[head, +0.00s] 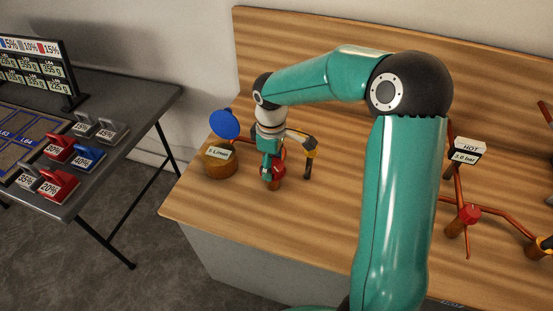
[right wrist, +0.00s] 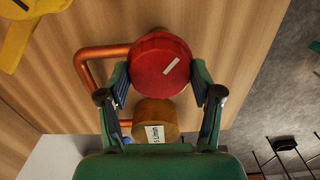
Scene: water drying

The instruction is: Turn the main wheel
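A round red wheel (right wrist: 160,68) with a white mark on its face sits on copper piping in the right wrist view. In the head view the wheel (head: 279,170) shows only partly behind my right gripper (head: 269,172). My right gripper (right wrist: 160,85) reaches around the wheel, one finger on each side, and both fingertips appear to touch its rim. My left gripper is not in view.
A copper-coloured flow gauge (head: 219,163) and a blue disc (head: 224,124) stand left of the wheel. A yellow-and-black lever (head: 308,156) stands close on its right. Another red wheel (head: 468,214) and a HOT gauge (head: 467,151) are farther right. A dark table (head: 120,95) stands left.

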